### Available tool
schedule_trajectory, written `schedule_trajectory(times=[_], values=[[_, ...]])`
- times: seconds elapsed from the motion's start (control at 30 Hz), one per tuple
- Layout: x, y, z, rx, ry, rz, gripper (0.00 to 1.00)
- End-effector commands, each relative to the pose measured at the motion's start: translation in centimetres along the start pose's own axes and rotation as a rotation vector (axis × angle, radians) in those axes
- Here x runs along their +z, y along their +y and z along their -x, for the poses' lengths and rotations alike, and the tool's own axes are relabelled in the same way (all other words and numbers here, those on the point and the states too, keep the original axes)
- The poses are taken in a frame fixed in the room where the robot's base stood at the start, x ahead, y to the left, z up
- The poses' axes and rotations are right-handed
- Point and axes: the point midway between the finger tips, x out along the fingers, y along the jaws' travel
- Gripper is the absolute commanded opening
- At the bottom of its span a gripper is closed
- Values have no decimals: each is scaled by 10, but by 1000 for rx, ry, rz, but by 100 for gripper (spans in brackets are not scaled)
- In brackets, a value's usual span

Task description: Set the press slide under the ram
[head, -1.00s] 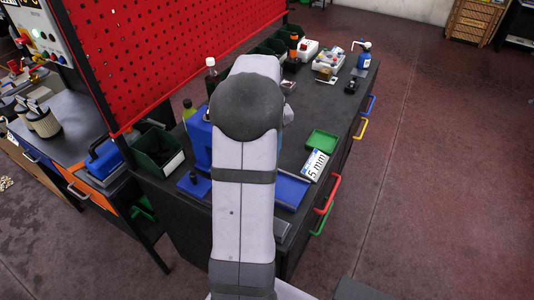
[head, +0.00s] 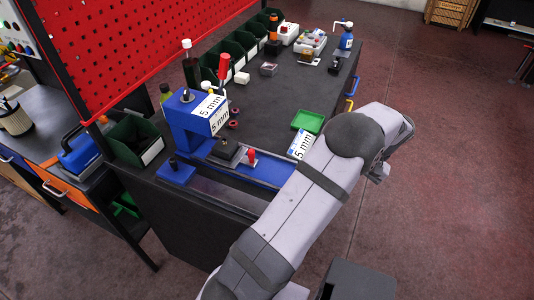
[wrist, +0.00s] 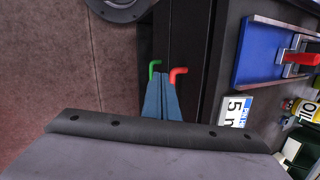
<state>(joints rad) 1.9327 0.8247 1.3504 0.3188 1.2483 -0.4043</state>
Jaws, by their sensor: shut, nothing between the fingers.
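The blue press (head: 182,120) stands on the bench, with "5 mm" labels on its head. The press slide (head: 229,153), a dark plate with a red handle (head: 251,155), sits on the blue base just below and right of the press head. I cannot tell how its plate lines up with the ram, which is not clearly visible. In the wrist view the red handle (wrist: 299,59) shows at the right edge, above the blue base (wrist: 262,55). My gripper (wrist: 158,78) is shut and empty, out past the bench's drawer side, apart from the slide.
A green tray (head: 307,122) and a white "5 mm" card (head: 300,145) lie on the bench right of the press. Green bins (head: 218,62) line the back. A blue spray bottle (head: 346,40) stands at the far end. The bench middle is mostly clear.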

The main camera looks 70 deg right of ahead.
Motion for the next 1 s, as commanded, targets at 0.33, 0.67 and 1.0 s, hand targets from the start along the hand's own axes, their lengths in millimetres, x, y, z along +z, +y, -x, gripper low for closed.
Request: schedule_trajectory(times=[0.33, 0.67, 1.0], values=[[-5, -102, 59, -445, -19, 158, 0], [31, -141, 91, -652, -96, 360, 0], [32, -146, 85, -649, -92, 369, 0]])
